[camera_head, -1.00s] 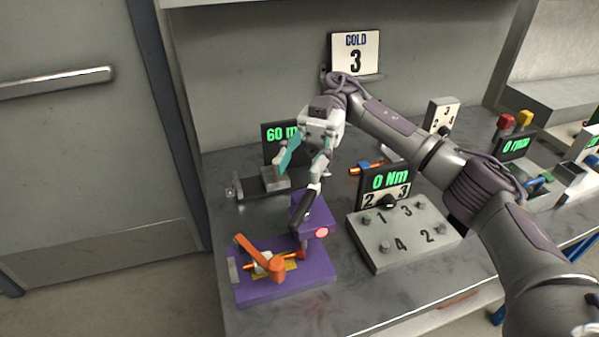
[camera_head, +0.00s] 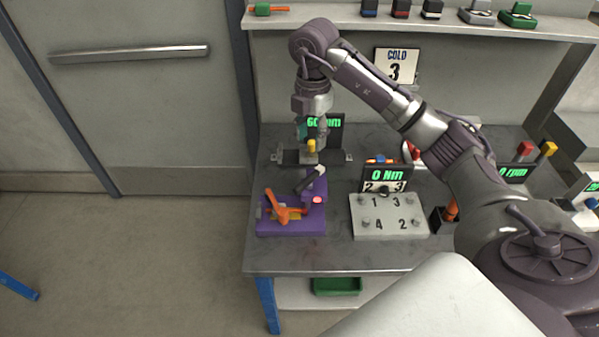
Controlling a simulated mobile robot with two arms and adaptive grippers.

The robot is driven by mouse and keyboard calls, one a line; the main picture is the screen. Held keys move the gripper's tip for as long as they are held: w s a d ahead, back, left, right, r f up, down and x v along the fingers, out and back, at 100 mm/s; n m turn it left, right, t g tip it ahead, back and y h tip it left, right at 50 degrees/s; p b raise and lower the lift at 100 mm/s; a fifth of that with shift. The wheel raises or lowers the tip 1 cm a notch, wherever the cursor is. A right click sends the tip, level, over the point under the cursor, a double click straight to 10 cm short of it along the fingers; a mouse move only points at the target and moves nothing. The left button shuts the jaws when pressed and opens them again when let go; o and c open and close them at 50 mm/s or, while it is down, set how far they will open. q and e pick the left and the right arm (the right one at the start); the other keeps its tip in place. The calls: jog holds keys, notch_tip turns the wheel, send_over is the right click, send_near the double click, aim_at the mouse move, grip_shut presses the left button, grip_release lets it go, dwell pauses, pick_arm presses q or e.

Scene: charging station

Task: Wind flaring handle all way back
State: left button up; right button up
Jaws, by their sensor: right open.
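The purple flaring tool (camera_head: 290,224) stands at the front left of the bench. An orange handle (camera_head: 276,207) tilts up from its left side. A black lever with a pale tip (camera_head: 306,182) slants up to the right from its upper purple block (camera_head: 317,190). A red lit spot shows on that block's front. My right gripper (camera_head: 312,140) is open and points down behind and above the lever, apart from it in the picture. A yellow piece (camera_head: 311,146) shows between its fingers; I cannot tell whether they touch it. My left gripper is not in view.
A display reading 60 mm (camera_head: 334,127) stands behind my gripper, partly hidden. A grey block with numbered bolts (camera_head: 365,226) and a 0 Nm display (camera_head: 386,174) are to the right. A shelf (camera_head: 300,20) runs above. Bench front is clear.

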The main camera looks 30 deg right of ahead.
send_over(309, 177)
notch_tip(309, 177, down, 5)
jog(key=shift+w+p, duration=0.15)
jog(key=shift+p, duration=0.25)
jog(key=f+p, duration=0.2)
jog(key=f, duration=0.6)
jog(key=shift+s, duration=0.2)
jog(key=shift+f, duration=0.3)
grip_shut()
jog(key=shift+w+f+n+b, duration=0.1)
jog(key=shift+f+n+b, duration=0.05)
jog(key=shift+n+b, duration=0.9)
jog(key=shift+n, duration=0.45)
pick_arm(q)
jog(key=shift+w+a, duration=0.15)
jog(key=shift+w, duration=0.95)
pick_arm(e)
jog(key=shift+r, duration=0.2)
